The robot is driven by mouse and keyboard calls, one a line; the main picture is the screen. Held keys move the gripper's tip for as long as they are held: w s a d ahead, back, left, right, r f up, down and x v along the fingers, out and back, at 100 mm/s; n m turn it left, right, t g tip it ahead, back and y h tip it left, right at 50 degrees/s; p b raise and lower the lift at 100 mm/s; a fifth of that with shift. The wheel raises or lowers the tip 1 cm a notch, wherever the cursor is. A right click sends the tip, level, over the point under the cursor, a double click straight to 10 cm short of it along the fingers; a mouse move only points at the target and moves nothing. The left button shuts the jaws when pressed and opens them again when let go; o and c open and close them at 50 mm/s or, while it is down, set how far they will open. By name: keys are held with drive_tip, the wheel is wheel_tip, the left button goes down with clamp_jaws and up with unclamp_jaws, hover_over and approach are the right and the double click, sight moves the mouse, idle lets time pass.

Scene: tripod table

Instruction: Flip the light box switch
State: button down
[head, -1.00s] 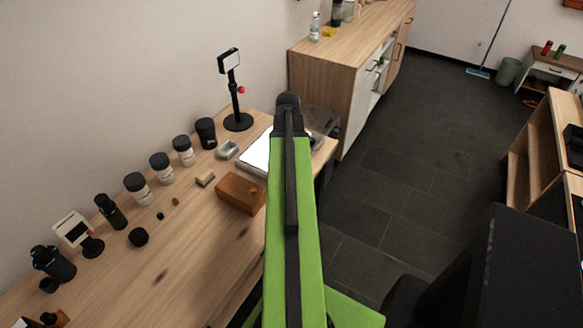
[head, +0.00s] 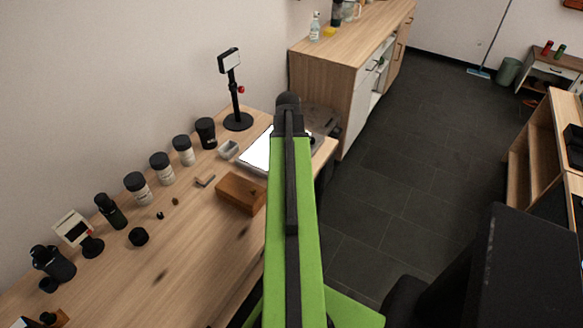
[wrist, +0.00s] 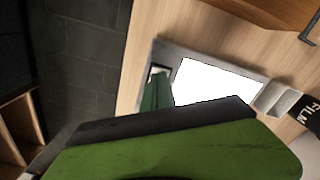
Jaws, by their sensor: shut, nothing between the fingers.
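The light box (wrist: 218,80) lies on the wooden table with a bright white panel in a grey frame. It also shows in the head view (head: 258,152), partly hidden behind my green arm. The light switch (wrist: 160,70) is a small pale patch on the frame's left end in the wrist view. My gripper (wrist: 157,80) is shut and empty, its tips right at the switch. I cannot tell whether they touch it. In the head view my arm hides the switch and the fingertips.
A wooden box (head: 240,194) and a small metal tin (head: 228,150) sit close to the light box. Several dark jars and a black stand (head: 237,120) line the wall side. A cabinet (head: 335,80) stands beyond the table. Open dark floor (head: 400,190) lies to the right.

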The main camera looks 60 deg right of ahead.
drive_tip(key=shift+f+b, duration=0.75)
drive_tip(key=shift+f, duration=0.05)
drive_tip(key=shift+r, duration=0.15)
wheel_tip(320, 180, up, 7)
drive_tip(key=p, duration=0.7)
idle(0.4)
drive_tip(key=w+a+n, duration=0.6)
drive_tip(key=w+a, duration=1.4)
drive_tip(key=a, duration=0.5)
drive_tip(key=w+a+n, duration=0.1)
drive_tip(key=a+n, duration=0.5)
drive_tip(key=a, duration=1.8)
drive_tip(key=shift+w+a, duration=0.35)
drive_tip(key=shift+w, duration=0.05)
